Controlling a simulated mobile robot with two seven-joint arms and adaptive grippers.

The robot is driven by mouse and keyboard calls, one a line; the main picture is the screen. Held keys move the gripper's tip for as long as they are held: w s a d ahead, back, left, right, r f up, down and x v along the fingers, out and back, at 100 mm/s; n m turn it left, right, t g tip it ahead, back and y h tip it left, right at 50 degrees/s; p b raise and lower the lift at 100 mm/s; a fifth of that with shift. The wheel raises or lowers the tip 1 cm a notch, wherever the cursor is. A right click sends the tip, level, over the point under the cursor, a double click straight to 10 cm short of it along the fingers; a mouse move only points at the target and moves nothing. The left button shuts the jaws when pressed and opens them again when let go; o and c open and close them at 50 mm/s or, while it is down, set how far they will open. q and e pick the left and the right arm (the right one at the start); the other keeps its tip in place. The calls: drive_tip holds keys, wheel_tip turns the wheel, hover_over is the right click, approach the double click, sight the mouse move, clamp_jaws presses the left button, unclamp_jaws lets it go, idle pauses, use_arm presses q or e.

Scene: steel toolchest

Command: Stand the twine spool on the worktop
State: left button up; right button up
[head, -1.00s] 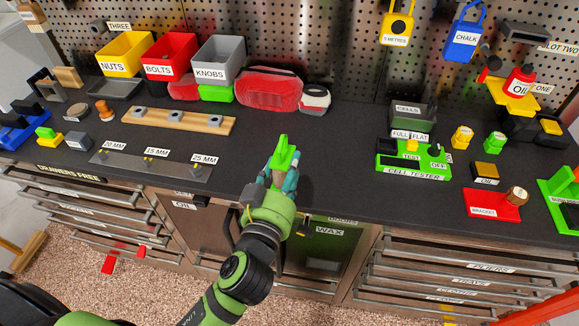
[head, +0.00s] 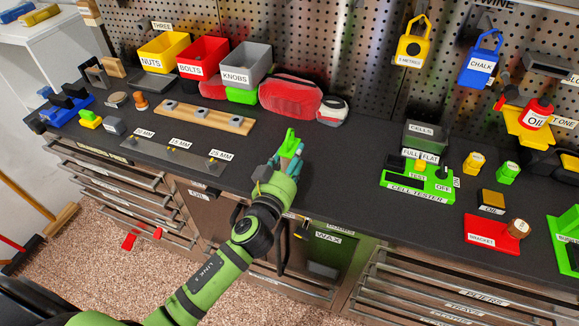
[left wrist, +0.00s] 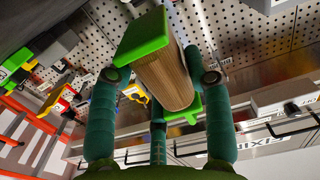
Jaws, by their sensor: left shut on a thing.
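The twine spool has green end plates and a brown wound middle. In the left wrist view the spool (left wrist: 168,82) lies between the teal fingers of my left gripper (left wrist: 162,78), tilted, with both green ends showing. In the head view my left gripper (head: 287,163) is over the front part of the dark worktop (head: 340,165). There the green end of the spool (head: 291,140) sticks up from the fingers, which hide the rest. I cannot tell how high it is above the worktop. My right gripper is not in view.
The worktop right of the gripper is bare up to the green cell tester (head: 418,180). A red bag (head: 290,97) lies behind the gripper. To the left are a steel plate (head: 170,152) and a wooden strip (head: 205,118). The red bracket tray (head: 490,235) is at right.

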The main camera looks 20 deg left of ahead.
use_arm(q)
drive_tip(key=shift+w+a+f, duration=0.2)
drive_tip(key=shift+w+a, duration=0.1)
drive_tip(key=shift+f, duration=0.3)
drive_tip(key=shift+f+b, duration=0.6)
drive_tip(key=shift+f, duration=1.2)
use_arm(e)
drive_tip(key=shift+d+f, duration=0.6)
use_arm(q)
drive_tip(key=shift+f, duration=0.15)
drive_tip(key=o, duration=0.9)
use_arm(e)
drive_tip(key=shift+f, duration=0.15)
use_arm(q)
drive_tip(key=shift+o, duration=0.2)
